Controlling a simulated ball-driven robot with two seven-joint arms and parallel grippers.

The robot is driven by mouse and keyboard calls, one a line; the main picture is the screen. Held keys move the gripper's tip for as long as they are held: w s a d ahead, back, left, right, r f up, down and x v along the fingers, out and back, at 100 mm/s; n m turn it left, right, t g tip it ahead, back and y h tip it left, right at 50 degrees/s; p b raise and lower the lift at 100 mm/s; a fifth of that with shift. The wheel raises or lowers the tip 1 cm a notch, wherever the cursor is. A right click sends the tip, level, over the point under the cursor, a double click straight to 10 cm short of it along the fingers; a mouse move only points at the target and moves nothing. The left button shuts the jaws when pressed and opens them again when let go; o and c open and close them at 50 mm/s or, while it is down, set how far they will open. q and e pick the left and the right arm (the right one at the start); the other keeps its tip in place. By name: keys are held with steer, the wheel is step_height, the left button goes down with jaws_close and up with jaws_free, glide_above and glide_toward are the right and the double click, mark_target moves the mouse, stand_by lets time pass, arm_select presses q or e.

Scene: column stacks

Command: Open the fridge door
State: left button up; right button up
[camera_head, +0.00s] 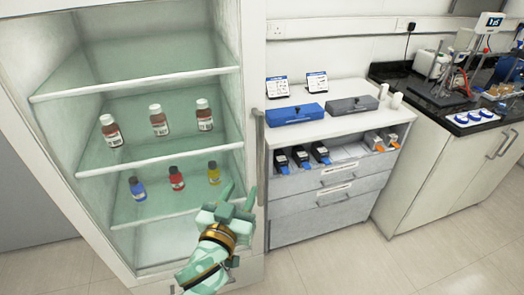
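The white fridge (252,48) stands at the left, with shelves seen through a greenish-tinted front that looks like a glass door. The door appears shut against the frame. A narrow upright grey handle (259,150) runs along the right edge of the fridge front. My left gripper (238,193) is in front of the lower right part of the fridge, just left of the handle's lower end. Its two fingers point up and stand apart with nothing seen between them. I cannot tell whether a finger touches the handle. My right gripper is not in view.
Brown bottles (158,121) and small coloured bottles (176,179) stand on the fridge shelves. A grey-fronted drawer cabinet (330,197) stands close to the right of the fridge, with a blue box (295,114) on top. The floor (345,262) in front is clear.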

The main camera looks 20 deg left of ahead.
mark_target(259, 155)
arm_select(q)
steer(key=w+b, duration=0.2)
steer(key=w, duration=1.3)
steer(key=shift+w+f, duration=0.1)
steer(key=shift+w, duration=0.25)
jaws_close()
